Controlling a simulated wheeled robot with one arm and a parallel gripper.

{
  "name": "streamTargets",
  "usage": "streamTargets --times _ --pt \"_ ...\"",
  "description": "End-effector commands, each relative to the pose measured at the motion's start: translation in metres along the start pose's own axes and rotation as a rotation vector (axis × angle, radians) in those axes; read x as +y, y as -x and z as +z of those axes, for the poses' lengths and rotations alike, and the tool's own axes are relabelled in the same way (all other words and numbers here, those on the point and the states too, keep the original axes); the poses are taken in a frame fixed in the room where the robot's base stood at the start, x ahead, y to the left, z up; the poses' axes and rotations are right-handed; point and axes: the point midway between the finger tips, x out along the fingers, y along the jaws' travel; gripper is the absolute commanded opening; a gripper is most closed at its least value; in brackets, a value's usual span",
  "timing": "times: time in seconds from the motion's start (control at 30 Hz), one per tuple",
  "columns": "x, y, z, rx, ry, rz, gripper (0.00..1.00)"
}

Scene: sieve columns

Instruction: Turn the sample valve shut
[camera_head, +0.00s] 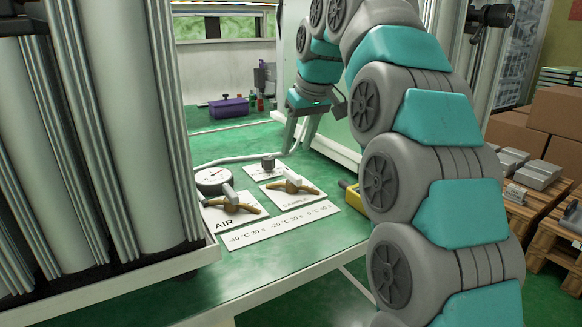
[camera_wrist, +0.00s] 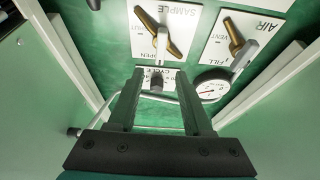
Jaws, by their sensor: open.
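The sample valve (camera_head: 292,185) is a brass-coloured lever on a white plate lettered SAMPLE, on the green table. In the wrist view its lever (camera_wrist: 149,22) lies diagonally across the plate, with OPEN lettered at the lower end; the other lettering is partly unreadable. A grey-white stem rises from its middle. My gripper (camera_head: 297,148) is open and empty, pointing down above the table behind the valve in the head view. In the wrist view its two green-grey fingers (camera_wrist: 159,75) stand apart, short of the lever and not touching it.
The AIR valve (camera_head: 236,203), a similar brass lever, stands left of the sample valve. A round gauge (camera_head: 212,178) and a dark knob (camera_head: 268,162) are close behind. A lettered strip (camera_head: 280,226) lies in front. A yellow object (camera_head: 352,196) lies right. Grey columns (camera_head: 120,110) block the left.

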Motion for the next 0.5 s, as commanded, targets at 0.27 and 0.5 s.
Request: streamTargets --times 0.27,0.5 --pt "0.000 -0.024 0.001 -0.004 0.001 -0.001 0.50" --pt "-0.001 -0.056 0.001 -0.003 0.001 -0.001 0.50"
